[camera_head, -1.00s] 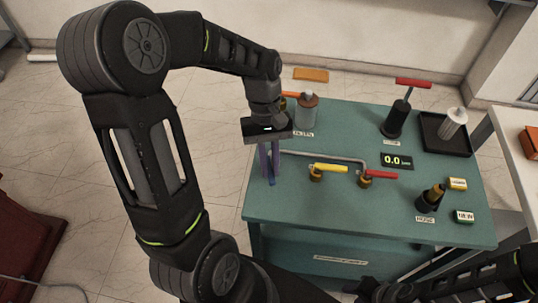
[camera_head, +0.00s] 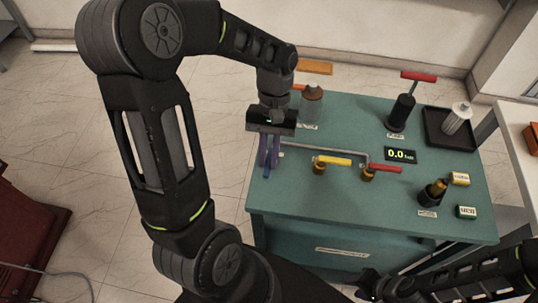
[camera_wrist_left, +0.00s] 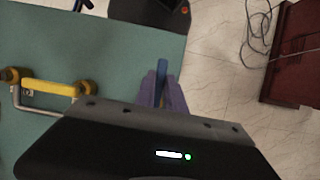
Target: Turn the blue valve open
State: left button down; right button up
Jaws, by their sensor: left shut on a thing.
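The blue valve's handle (camera_wrist_left: 161,83) shows as a narrow blue bar between the purple fingers in the left wrist view. In the head view, a little of its blue (camera_head: 267,172) shows below the fingertips. My left gripper (camera_head: 270,150) is over the left edge of the green table and is shut on this handle. The fingers (camera_wrist_left: 160,95) lie along both sides of it. The valve's body is hidden behind the gripper. My right gripper (camera_head: 372,287) is at the bottom edge of the head view, dark and partly cut off, and its jaws are unclear.
On the green table (camera_head: 300,195), the yellow valve (camera_head: 333,160) and the red valve (camera_head: 384,168) stand right of the gripper on a grey pipe. A display (camera_head: 400,155) reads 0.0. A black pump (camera_head: 402,112), a tray (camera_head: 432,137) and a bushing (camera_head: 433,192) stand farther right.

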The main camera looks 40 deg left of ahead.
pick_arm(q)
jog(key=c, duration=1.4)
grip_release()
jog(key=shift+v, duration=3.9)
